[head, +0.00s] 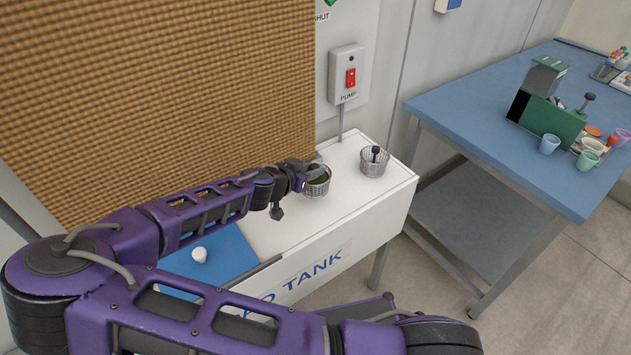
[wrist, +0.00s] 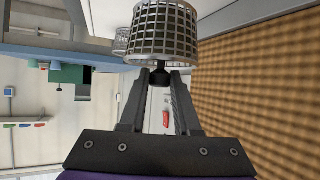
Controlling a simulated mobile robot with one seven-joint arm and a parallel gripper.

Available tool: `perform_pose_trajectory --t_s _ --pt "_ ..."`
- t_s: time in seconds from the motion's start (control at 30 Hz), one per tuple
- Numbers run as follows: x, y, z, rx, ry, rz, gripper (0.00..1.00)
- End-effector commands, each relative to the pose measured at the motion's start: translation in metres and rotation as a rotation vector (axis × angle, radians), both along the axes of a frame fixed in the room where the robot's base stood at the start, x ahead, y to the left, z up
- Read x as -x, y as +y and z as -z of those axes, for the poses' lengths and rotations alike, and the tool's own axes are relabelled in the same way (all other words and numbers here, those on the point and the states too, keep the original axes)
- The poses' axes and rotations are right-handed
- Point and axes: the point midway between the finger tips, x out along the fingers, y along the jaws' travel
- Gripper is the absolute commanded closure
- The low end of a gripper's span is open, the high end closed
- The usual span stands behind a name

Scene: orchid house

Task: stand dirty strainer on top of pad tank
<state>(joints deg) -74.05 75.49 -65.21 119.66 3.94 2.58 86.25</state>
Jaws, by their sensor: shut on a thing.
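My gripper (head: 306,172) is shut on the black knob (wrist: 161,77) of a wire-mesh strainer, which hangs out beyond my fingertips in the wrist view (wrist: 165,34). In the head view this strainer (head: 318,186) shows dark greenish matter inside and is upright at the white top of the pad tank (head: 343,205), close to the brown pad. I cannot tell whether its base touches the top. A second mesh strainer (head: 374,165) with a black knob stands on the tank top to the right, apart from the held one. My arm hides part of the tank.
A blue panel (head: 232,250) with a white knob (head: 200,255) lies at the tank's left part. The brown pad (head: 160,90) rises behind. A pump switch (head: 347,77) is on the wall. A blue table (head: 470,110) with cups and a green box (head: 545,120) stands right.

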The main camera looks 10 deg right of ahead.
Motion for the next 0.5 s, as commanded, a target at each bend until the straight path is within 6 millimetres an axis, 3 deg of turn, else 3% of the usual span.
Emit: perform_pose_trajectory --t_s 0.33,0.5 --pt "0.0 0.0 0.038 0.002 0.001 -0.001 1.0" --pt "0.0 0.0 0.042 -0.002 -0.002 0.0 1.0"
